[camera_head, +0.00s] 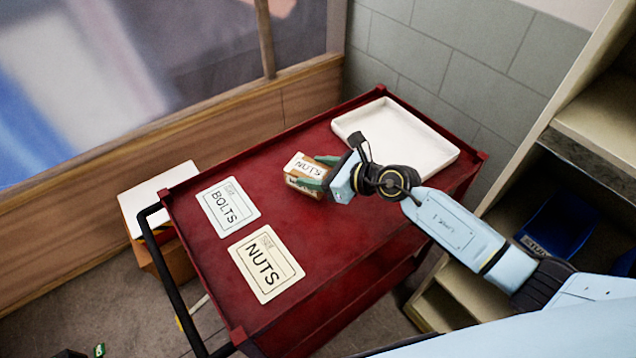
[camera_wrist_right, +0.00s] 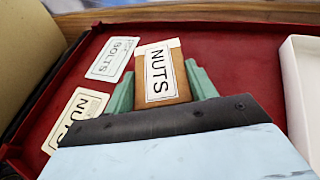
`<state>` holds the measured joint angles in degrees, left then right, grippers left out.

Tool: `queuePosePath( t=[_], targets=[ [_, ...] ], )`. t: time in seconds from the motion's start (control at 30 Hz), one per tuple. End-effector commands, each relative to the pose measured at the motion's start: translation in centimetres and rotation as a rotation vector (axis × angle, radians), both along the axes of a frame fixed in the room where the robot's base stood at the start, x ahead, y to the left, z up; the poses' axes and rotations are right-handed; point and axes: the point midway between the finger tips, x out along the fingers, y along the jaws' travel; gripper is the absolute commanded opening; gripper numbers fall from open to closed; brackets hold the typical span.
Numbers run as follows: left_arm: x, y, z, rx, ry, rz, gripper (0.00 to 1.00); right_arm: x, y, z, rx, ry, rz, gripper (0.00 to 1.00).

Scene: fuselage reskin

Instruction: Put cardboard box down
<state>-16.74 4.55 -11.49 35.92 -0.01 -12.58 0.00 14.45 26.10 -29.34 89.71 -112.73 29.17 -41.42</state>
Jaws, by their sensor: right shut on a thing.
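A small brown cardboard box (camera_head: 303,172) with a white NUTS label is held by my right gripper (camera_head: 321,172) over the red cart top. In the right wrist view the box (camera_wrist_right: 160,75) sits between the two green fingers of the gripper (camera_wrist_right: 161,88). I cannot tell whether the box touches the cart surface. A white NUTS card (camera_head: 266,263) lies flat on the cart, in front of and left of the box. A white BOLTS card (camera_head: 228,207) lies beside it, farther left. My left gripper is not in view.
The red cart (camera_head: 330,255) has a raised rim and a black handle (camera_head: 171,270) at its left. A white tray (camera_head: 396,140) lies at its back right. A shelf unit (camera_head: 598,105) stands at the right. The cart's front middle is clear.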

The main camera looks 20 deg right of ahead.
Motion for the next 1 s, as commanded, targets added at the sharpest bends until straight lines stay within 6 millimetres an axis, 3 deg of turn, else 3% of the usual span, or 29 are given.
queuePosePath(
  t=[0.2,0.67,0.7,0.83,1.0],
  targets=[
    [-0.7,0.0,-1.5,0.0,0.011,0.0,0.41,0.0,0.0,-3.1,0.002,0.0,-0.002,0.19],
    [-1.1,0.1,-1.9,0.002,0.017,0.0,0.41,0.0,0.0,-3.7,0.001,-0.003,-0.001,0.19],
    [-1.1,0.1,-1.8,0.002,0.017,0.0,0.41,0.0,0.0,-3.7,-0.001,0.001,0.0,0.61],
    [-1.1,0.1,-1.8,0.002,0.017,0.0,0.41,0.0,0.0,-3.7,-0.001,0.001,0.0,0.78],
    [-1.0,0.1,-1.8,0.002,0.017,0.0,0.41,0.0,0.0,-3.7,-0.001,0.001,0.0,0.78]
  ],
)
